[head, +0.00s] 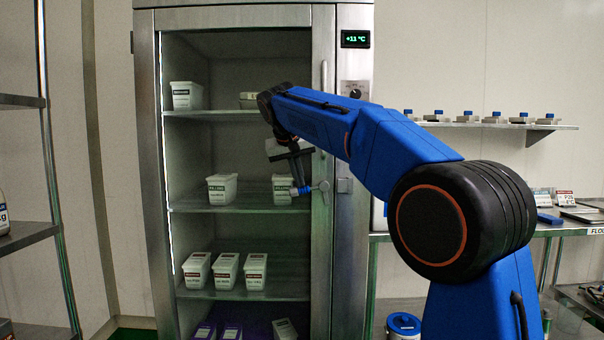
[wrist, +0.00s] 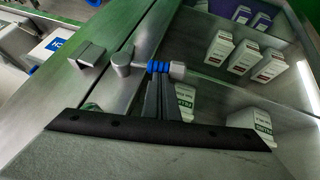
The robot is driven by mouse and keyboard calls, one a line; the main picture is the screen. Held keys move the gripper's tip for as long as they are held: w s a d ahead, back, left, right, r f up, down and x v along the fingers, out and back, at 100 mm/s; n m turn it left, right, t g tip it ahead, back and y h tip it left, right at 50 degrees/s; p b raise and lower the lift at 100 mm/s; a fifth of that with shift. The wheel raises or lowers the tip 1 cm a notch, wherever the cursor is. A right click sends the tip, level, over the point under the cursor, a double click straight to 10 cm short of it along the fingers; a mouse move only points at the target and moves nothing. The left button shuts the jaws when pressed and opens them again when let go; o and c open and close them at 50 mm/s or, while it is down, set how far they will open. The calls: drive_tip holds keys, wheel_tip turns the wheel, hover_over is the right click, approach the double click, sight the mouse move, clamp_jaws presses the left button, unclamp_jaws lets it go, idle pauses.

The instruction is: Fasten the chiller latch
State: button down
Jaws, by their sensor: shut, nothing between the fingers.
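The chiller (head: 158,190) is a tall steel cabinet, and its glass-fronted door looks closed. The latch (head: 322,187) sits on the door's right frame, with its blue-ringed lever pointing left, away from the steel keeper block (head: 344,185) on the cabinet post. In the wrist view the latch hub (wrist: 122,63), blue-ringed lever (wrist: 158,67) and keeper block (wrist: 88,53) show clearly. My gripper (head: 302,184) is shut and empty. In the wrist view its dark fingers (wrist: 160,84) reach the blue-ringed part of the lever; whether they touch it I cannot tell.
White tubs (head: 222,188) stand on shelves behind the glass. A vertical door handle (head: 323,76) is above the latch, and a display (head: 355,39) is at upper right. A wall shelf (head: 480,125) and a steel table (head: 560,228) are to the right; a rack (head: 25,235) is at left.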

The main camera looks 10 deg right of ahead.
sight(298, 190)
drive_tip(key=f+h, duration=0.1)
drive_tip(key=h, duration=0.1)
drive_tip(key=f+n+h, duration=0.1)
drive_tip(key=f+h, duration=0.1)
drive_tip(key=shift+w+a+f+n, duration=0.1)
drive_tip(key=shift+a+f+n, duration=0.2)
drive_tip(key=shift+a, duration=0.1)
drive_tip(key=shift+s+d+f+n+h, duration=0.1)
drive_tip(key=shift+d+f+n+h, duration=0.5)
drive_tip(key=shift+f+h, duration=0.55)
drive_tip(key=shift+s+d+f+n+h, duration=0.15)
drive_tip(key=shift+d+f+n+h, duration=0.4)
drive_tip(key=shift+f+h, duration=0.6)
drive_tip(key=shift+s+d+f+n+h, duration=0.1)
drive_tip(key=shift+d+f+n+h, duration=0.35)
drive_tip(key=shift+d+f+h, duration=0.65)
drive_tip(key=shift+a+r, duration=0.1)
drive_tip(key=shift+a, duration=0.15)
